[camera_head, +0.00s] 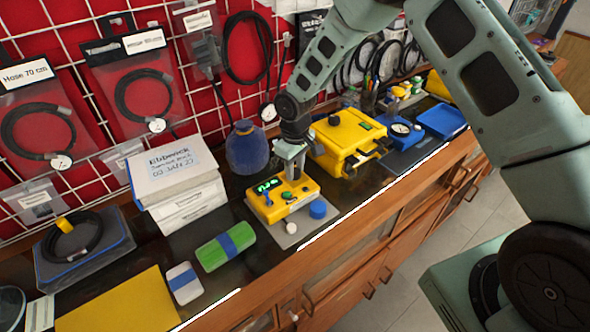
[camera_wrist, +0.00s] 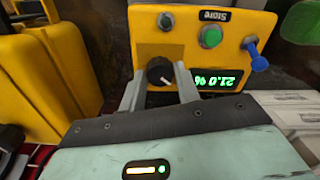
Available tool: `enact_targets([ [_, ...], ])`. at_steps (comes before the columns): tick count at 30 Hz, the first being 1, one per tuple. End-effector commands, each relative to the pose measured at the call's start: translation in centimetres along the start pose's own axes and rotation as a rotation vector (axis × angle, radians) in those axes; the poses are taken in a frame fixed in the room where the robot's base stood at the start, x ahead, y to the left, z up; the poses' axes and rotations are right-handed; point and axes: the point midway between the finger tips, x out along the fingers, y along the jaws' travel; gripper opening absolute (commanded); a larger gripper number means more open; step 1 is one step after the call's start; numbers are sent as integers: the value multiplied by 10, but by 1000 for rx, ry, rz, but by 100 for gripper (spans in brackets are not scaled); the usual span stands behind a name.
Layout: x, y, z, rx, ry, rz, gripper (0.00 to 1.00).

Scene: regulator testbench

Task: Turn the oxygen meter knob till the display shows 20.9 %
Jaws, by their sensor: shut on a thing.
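The yellow oxygen meter (camera_head: 268,206) lies on a grey mat on the bench, and its front panel fills the upper middle of the wrist view (camera_wrist: 185,28). Its black round knob (camera_wrist: 160,71) with a white pointer line sits between my fingertips. My gripper (camera_wrist: 158,88) is shut on the knob from both sides; in the head view my gripper (camera_head: 290,162) reaches down onto the meter. The green display (camera_wrist: 218,79), upside down in the wrist view, appears to read 21.0 %. A green button (camera_wrist: 210,37) and a blue toggle (camera_wrist: 255,54) are on the same panel.
A yellow case (camera_head: 345,140) stands close right of the meter and a blue round container (camera_head: 247,148) behind it. The bench's front edge is close.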

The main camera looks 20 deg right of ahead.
Motion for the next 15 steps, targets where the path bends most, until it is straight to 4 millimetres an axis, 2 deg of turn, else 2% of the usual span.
enact_targets([
  [6,0,1,0,-120,1,1,9],
  [15,-1,0,0,-197,1,1,9],
])
